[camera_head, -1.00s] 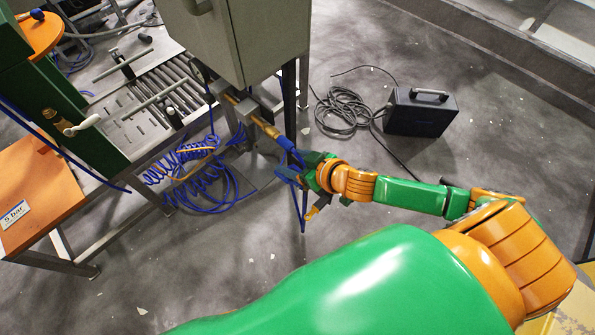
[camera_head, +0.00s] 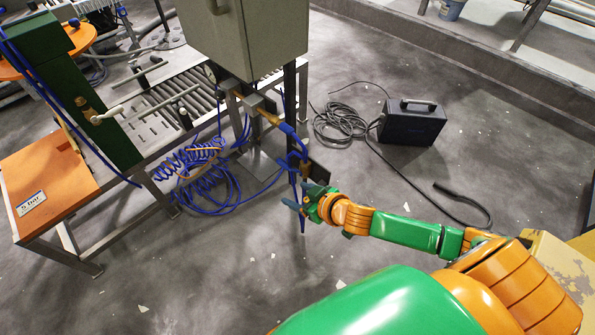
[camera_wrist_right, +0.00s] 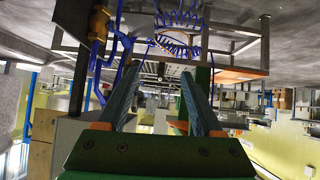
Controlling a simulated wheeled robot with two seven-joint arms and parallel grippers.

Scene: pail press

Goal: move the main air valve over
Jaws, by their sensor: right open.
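Brass air fittings (camera_head: 264,115) run out from under the grey cabinet into a blue hose, which hangs down beside a dark post. A further brass piece (camera_head: 305,170) sits lower on this line, beside a dark plate (camera_head: 319,160). A brass valve body (camera_head: 86,104) with a pale lever (camera_head: 107,114) is on the green column at left. I cannot tell which is the main air valve. My right gripper (camera_head: 304,196) is open, just below the dark plate and close to the hose. In the wrist view its jaws (camera_wrist_right: 160,76) are apart and empty, with brass (camera_wrist_right: 99,24) at upper left.
The grey cabinet (camera_head: 245,38) stands above the fittings. Coiled blue hoses (camera_head: 197,165) hang below the roller table. A dark box (camera_head: 412,124) with a black cable lies on the floor behind my right arm. An orange tabletop (camera_head: 65,178) is at left.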

